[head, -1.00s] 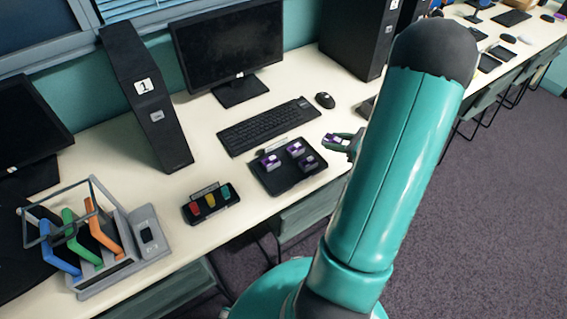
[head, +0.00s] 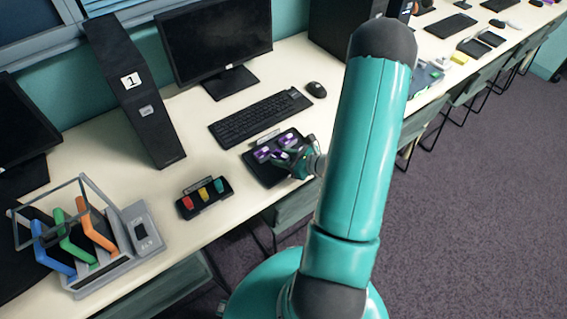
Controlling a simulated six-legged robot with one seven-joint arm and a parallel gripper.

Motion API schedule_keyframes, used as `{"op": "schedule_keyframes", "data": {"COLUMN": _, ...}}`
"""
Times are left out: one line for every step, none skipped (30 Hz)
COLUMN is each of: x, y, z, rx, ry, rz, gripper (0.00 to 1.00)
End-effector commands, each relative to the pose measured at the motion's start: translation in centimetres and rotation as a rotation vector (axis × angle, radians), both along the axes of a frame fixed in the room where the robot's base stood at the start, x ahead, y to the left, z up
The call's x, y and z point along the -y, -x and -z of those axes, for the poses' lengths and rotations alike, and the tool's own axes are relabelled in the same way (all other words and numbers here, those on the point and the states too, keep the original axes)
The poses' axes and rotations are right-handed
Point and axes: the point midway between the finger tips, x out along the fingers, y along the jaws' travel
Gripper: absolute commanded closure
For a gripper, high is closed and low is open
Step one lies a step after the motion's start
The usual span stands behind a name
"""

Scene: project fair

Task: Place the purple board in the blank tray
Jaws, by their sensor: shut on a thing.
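A black tray (head: 262,173) lies on the desk in front of the keyboard. Small purple boards with pale tops sit in it, one at its left (head: 262,153) and one at its back right (head: 290,142). My gripper (head: 291,159) is over the front right part of this tray, shut on a purple board. The held board is small and mostly hidden by the jaws, so I cannot tell whether it touches the tray. The gripper also covers part of the tray's front right.
A small black holder (head: 204,197) with red, yellow and teal pieces lies left of the tray. A rack (head: 122,262) with coloured bent pieces stands farther left. A keyboard (head: 261,119), mouse (head: 316,89) and monitor (head: 214,48) are behind. Bare desk lies between holder and keyboard.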

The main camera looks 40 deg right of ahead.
Motion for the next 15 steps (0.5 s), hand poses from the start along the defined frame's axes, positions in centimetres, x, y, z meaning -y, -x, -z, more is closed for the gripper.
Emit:
{"op": "schedule_keyframes", "data": {"x": -0.3, "y": -0.1, "z": 0.8, "rx": -0.002, "ry": -0.003, "rz": -0.002, "gripper": 0.86}}
{"op": "schedule_keyframes", "data": {"x": -0.2, "y": -0.1, "z": 1.3, "rx": -0.003, "ry": -0.004, "rz": -0.001, "gripper": 0.86}}
{"op": "schedule_keyframes", "data": {"x": -0.2, "y": -0.1, "z": 1.9, "rx": -0.003, "ry": -0.005, "rz": -0.001, "gripper": 0.86}}
{"op": "schedule_keyframes", "data": {"x": -0.2, "y": -0.1, "z": 2.2, "rx": -0.002, "ry": -0.003, "rz": -0.001, "gripper": 0.86}}
{"op": "schedule_keyframes", "data": {"x": -0.2, "y": -0.1, "z": 2.6, "rx": -0.001, "ry": -0.003, "rz": -0.001, "gripper": 0.86}}
{"op": "schedule_keyframes", "data": {"x": -0.2, "y": -0.1, "z": 2.9, "rx": -0.001, "ry": -0.002, "rz": 0.000, "gripper": 0.86}}
{"op": "schedule_keyframes", "data": {"x": -0.1, "y": -0.1, "z": 3.0, "rx": -0.001, "ry": -0.002, "rz": 0.000, "gripper": 0.86}}
{"op": "schedule_keyframes", "data": {"x": -0.2, "y": -0.1, "z": 3.2, "rx": 0.000, "ry": -0.002, "rz": 0.000, "gripper": 0.86}}
{"op": "schedule_keyframes", "data": {"x": -0.2, "y": -0.1, "z": 3.2, "rx": 0.001, "ry": -0.002, "rz": -0.001, "gripper": 0.86}}
{"op": "schedule_keyframes", "data": {"x": -0.1, "y": -0.1, "z": 3.2, "rx": 0.001, "ry": -0.002, "rz": -0.001, "gripper": 0.86}}
{"op": "schedule_keyframes", "data": {"x": -0.1, "y": -0.1, "z": 3.2, "rx": 0.001, "ry": -0.001, "rz": -0.001, "gripper": 0.86}}
{"op": "schedule_keyframes", "data": {"x": -0.1, "y": -0.1, "z": 3.2, "rx": 0.001, "ry": -0.001, "rz": -0.001, "gripper": 0.86}}
{"op": "schedule_keyframes", "data": {"x": -0.1, "y": -0.1, "z": 3.2, "rx": 0.001, "ry": -0.001, "rz": -0.001, "gripper": 0.86}}
{"op": "schedule_keyframes", "data": {"x": -0.1, "y": -0.1, "z": 3.2, "rx": 0.001, "ry": -0.001, "rz": -0.001, "gripper": 0.86}}
{"op": "schedule_keyframes", "data": {"x": -0.1, "y": -0.1, "z": 3.2, "rx": 0.001, "ry": -0.001, "rz": -0.001, "gripper": 0.86}}
